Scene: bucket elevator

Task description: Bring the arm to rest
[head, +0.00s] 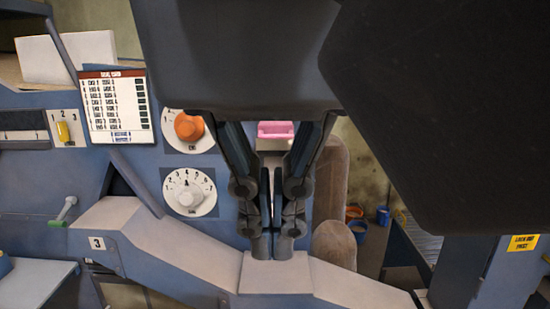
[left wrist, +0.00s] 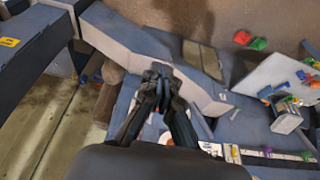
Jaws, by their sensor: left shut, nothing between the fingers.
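My left gripper (head: 272,248) hangs in the middle of the head view with its dark fingers together and nothing between them. Its tips are just above the raised pale block of a sloping blue-grey beam; I cannot tell whether they touch it. The left wrist view also shows the shut fingers (left wrist: 160,76), over the blue-grey machine. Dark parts of my arm cover the top middle and upper right of the head view. My right gripper is in neither view.
Left of the gripper, a panel holds an orange knob (head: 188,127), a white dial (head: 188,198), a printed card (head: 115,105) and a yellow switch (head: 63,131). A green-tipped lever (head: 62,213) is lower left. A pink object (head: 275,129) shows behind the fingers.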

